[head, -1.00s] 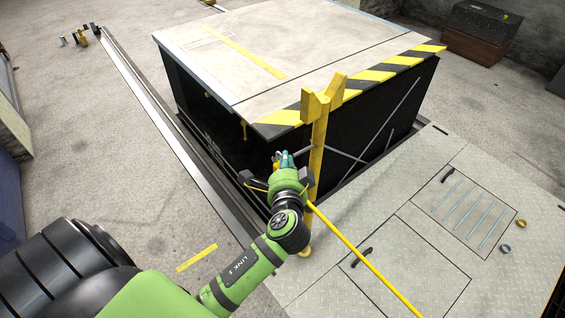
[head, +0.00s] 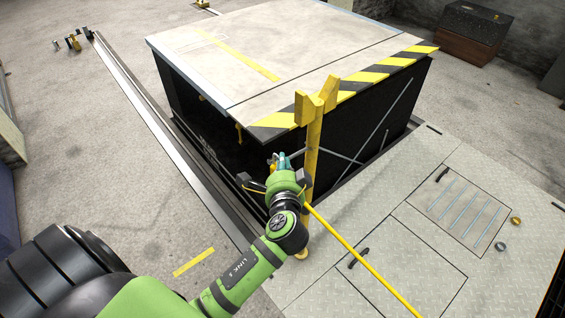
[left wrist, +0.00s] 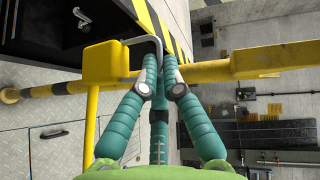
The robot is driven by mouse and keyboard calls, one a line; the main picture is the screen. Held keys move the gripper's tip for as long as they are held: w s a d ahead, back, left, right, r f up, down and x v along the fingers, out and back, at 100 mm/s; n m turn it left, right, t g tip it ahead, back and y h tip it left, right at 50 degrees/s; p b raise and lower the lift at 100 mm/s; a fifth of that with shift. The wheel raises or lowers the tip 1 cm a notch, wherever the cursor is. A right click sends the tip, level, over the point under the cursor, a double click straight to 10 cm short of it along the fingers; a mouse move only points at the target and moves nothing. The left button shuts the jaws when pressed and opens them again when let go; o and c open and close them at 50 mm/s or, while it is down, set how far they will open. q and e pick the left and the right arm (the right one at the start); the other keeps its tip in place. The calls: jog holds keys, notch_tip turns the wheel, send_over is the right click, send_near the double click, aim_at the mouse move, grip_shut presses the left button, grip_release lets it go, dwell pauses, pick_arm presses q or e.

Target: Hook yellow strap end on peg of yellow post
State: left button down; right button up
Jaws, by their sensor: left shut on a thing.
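The yellow post (head: 315,150) stands upright with a forked top beside the platform corner. My left gripper (head: 281,162) is just left of the post, its teal fingers pointing away from me. In the left wrist view, the fingers (left wrist: 161,62) are closed together in front of the post (left wrist: 220,71), by a bent grey rod (left wrist: 152,40). The rod runs to a yellow block (left wrist: 104,63), which looks like the strap end. The yellow strap (head: 360,255) runs down to the right; in the wrist view it hangs below the block. I cannot make out the peg or any contact with it.
A large platform (head: 240,55) with a yellow-black striped edge stands behind the post. Metal floor plates (head: 400,235) with handles lie to the right. A rail (head: 150,115) runs along the left. Open floor (head: 80,170) lies further left.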

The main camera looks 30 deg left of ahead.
pick_arm(q)
jog(key=shift+w, duration=0.1)
jog(key=shift+w+d+b, duration=0.15)
jog(key=shift+w+d, duration=0.2)
jog(key=shift+w, duration=0.55)
jog(key=shift+w+d+b, duration=0.2)
jog(key=shift+w+d, duration=0.1)
jog(key=shift+w, duration=0.55)
jog(key=shift+w+d+b, duration=0.15)
jog(key=shift+w+d, duration=0.2)
jog(key=shift+w, duration=0.55)
jog(key=shift+f, duration=0.15)
